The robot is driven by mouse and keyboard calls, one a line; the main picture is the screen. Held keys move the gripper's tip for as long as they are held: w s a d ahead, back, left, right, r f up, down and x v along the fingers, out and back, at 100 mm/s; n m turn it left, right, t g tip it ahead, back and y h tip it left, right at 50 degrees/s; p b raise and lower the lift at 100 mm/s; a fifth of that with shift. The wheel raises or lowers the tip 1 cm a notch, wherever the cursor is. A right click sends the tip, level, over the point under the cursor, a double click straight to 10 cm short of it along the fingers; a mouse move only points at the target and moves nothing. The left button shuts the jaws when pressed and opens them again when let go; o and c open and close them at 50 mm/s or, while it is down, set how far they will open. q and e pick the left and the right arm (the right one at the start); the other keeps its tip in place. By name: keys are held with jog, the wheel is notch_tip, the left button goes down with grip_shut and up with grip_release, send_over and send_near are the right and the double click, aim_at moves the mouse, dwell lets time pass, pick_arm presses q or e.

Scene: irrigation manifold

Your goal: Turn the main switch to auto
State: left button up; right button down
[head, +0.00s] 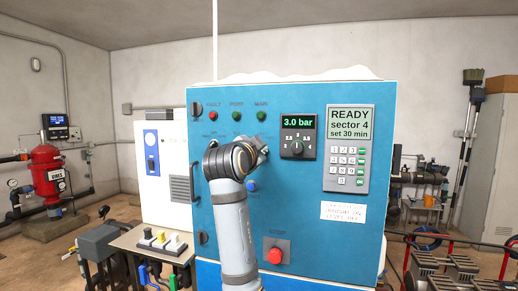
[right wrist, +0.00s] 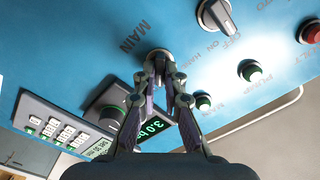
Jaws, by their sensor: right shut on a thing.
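The main switch (right wrist: 159,53) is a small round grey knob on the blue panel, beside the printed word MAIN. In the right wrist view its top shows between the fingertips of my right gripper (right wrist: 161,70), which is shut on it. The fingers cover most of the knob, so I cannot tell which position it points to. In the head view my right arm reaches up from below, and its wrist and gripper (head: 262,146) hide the switch. My left gripper is not in view.
A second selector knob (right wrist: 214,14) with a handle sits near OFF, ON, HAND labels. Close by are green lamps (right wrist: 250,71), a pressure display (head: 298,122) with its dial (head: 297,148), a keypad (head: 347,163) and a red button (head: 275,255). The display reads READY.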

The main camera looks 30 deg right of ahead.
jog(key=c, duration=1.5)
grip_release()
jog(key=shift+c, duration=0.2)
jog(key=shift+o, duration=0.5)
jog(key=shift+w, duration=0.1)
jog(key=shift+f, duration=0.1)
jog(key=v, duration=0.7)
jog(key=shift+s+a, duration=0.15)
jog(key=shift+s, duration=0.1)
jog(key=shift+w, duration=0.1)
